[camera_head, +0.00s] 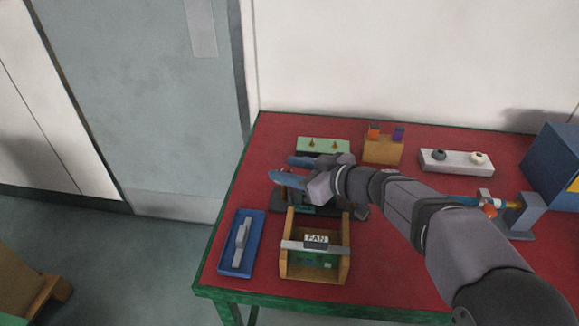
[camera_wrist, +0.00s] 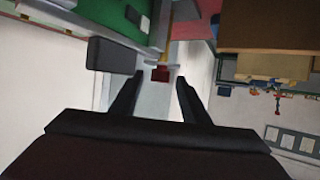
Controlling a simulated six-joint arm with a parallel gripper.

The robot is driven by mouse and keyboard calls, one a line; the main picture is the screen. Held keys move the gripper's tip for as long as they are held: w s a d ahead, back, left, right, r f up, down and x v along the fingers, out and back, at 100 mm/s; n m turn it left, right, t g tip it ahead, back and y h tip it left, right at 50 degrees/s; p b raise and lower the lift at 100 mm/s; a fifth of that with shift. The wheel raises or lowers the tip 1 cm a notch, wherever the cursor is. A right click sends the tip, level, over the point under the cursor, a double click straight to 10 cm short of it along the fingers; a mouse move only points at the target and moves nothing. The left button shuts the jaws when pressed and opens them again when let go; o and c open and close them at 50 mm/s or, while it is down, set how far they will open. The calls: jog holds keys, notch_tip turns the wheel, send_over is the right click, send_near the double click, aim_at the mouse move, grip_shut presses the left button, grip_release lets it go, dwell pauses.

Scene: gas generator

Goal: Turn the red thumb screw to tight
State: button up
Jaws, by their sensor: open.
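The red thumb screw (camera_wrist: 160,74) shows in the wrist view as a small dark red block on the end of a short stem. It lies in the gap between the fingertips of my gripper (camera_wrist: 158,80), nearer the right finger. My gripper is open, with clear space on both sides of the screw. I cannot tell whether the tips reach past it in depth. In the head view my wrist and gripper (camera_head: 300,184) are over a dark base behind the wooden FAN box (camera_head: 315,267). I cannot make out the thumb screw in that view.
A green panel (camera_wrist: 112,20) and a dark grey block (camera_wrist: 110,54) lie close to the left finger in the wrist view. On the red table, a blue tray (camera_head: 229,264), a wooden block (camera_head: 382,151) and a white bar (camera_head: 456,168) stand around my arm.

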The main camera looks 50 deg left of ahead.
grip_shut()
jog(key=c, duration=1.1)
grip_release()
jog(key=t+b, duration=0.1)
jog(key=b, duration=0.3)
jog(key=shift+s+f+m, duration=0.1)
jog(key=shift+f+m, duration=0.2)
jog(key=shift+m, duration=0.1)
jog(key=shift+o, duration=0.2)
jog(key=m+t+b, duration=0.1)
jog(key=b, duration=0.1)
jog(key=m+t+b, duration=0.1)
jog(key=b, duration=0.2)
jog(key=shift+s+r+t, duration=0.15)
jog(key=shift+r+t, duration=0.05)
jog(key=shift+t, duration=0.2)
jog(key=shift+r, duration=0.1)
jog(key=o, duration=1.1)
jog(key=shift+c, duration=0.2)
